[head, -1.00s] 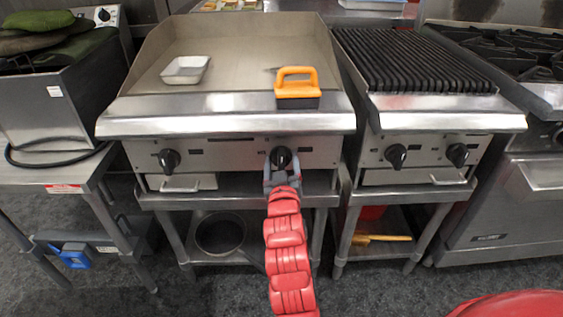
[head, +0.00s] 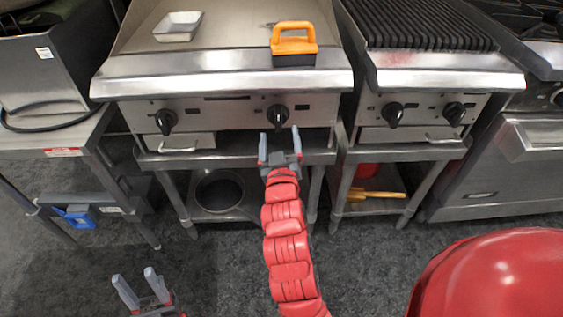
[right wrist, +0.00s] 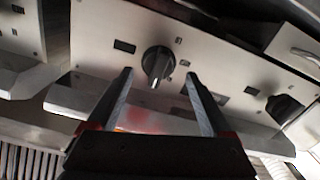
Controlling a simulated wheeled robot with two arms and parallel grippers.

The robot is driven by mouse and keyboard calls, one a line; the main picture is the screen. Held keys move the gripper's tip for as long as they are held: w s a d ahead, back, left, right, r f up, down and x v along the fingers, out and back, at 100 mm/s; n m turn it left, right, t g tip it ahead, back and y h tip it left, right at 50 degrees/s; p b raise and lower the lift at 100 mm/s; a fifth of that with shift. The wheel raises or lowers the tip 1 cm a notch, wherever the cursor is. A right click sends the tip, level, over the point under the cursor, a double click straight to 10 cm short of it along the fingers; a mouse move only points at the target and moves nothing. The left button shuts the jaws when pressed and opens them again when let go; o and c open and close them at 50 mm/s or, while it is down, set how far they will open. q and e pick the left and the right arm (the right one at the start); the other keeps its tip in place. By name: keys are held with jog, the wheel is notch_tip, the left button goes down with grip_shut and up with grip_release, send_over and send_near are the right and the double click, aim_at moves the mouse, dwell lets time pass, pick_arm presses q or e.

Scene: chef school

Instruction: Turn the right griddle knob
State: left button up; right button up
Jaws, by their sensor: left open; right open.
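The right griddle knob (head: 277,115) is a black dial on the steel front panel of the griddle (head: 222,86). My right gripper (head: 279,136) is open and empty just below and in front of this knob, apart from it. In the right wrist view, the knob (right wrist: 157,62) shows ahead of the open fingertips, roughly centred between them. The knob's exact turn angle is hard to read. The left griddle knob (head: 166,121) is on the same panel. My left gripper (head: 133,277) is open and empty, low over the floor at the bottom left.
A ridged char-grill (head: 425,28) with two knobs stands just right of the griddle. An orange-handled press (head: 293,40) and a small white tray (head: 178,26) rest on the griddle top. Floor in front is clear.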

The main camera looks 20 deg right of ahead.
jog(key=p+v, duration=0.7)
jog(key=v, duration=0.3)
jog(key=shift+s+r+p, duration=0.2)
jog(key=shift+s+p, duration=0.1)
jog(key=shift+s, duration=0.05)
jog(key=shift+a, duration=0.1)
